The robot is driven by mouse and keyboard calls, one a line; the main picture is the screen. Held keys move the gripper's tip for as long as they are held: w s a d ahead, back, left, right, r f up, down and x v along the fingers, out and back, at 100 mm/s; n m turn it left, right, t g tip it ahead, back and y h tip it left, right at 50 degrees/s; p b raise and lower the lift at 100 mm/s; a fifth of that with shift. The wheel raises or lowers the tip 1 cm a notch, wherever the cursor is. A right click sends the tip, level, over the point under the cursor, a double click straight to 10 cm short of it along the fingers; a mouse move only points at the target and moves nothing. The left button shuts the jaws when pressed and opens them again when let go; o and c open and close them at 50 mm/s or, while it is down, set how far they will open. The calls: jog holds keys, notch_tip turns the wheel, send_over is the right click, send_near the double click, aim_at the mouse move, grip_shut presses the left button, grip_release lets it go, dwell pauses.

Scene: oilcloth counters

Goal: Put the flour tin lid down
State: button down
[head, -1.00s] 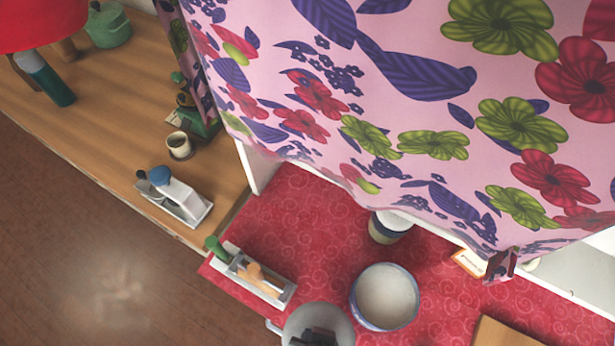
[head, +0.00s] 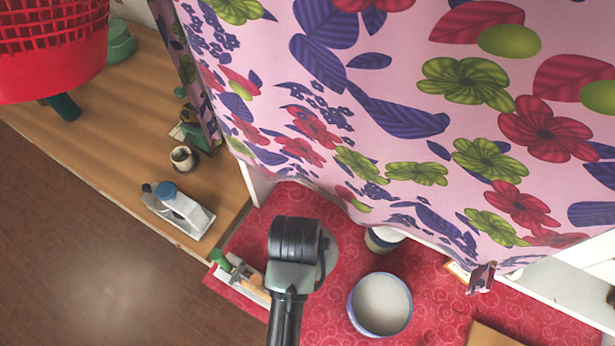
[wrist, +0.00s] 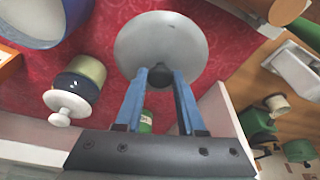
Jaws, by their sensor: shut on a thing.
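The flour tin lid is a round grey disc with a dark knob. In the wrist view the lid (wrist: 160,38) fills the top middle, and my gripper (wrist: 161,76) has its blue fingers shut on the knob. In the head view the lid (head: 331,253) shows only as a grey edge behind my gripper (head: 296,245), whose fingers are hidden. An open round tin (head: 380,304) with a blue rim and pale inside stands to the right on the red cloth. The lid is apart from it. Whether the lid touches the cloth cannot be told.
A jar with a white knobbed lid (wrist: 75,88) stands near the open tin. Flowered fabric (head: 420,120) hangs over the counter's back. Red cloth (head: 432,275) is bare right of the open tin.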

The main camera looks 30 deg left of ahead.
jog(key=shift+s+f+p, duration=0.1)
jog(key=shift+f+p, duration=0.4)
jog(key=shift+f, duration=3)
jog(key=shift+f, duration=0.1)
jog(key=c, duration=0.5)
grip_release()
jog(key=b+v, duration=0.1)
jog(key=v, duration=1)
jog(key=shift+r, duration=0.35)
jog(key=shift+s+r, duration=0.1)
jog(key=shift+r, duration=0.2)
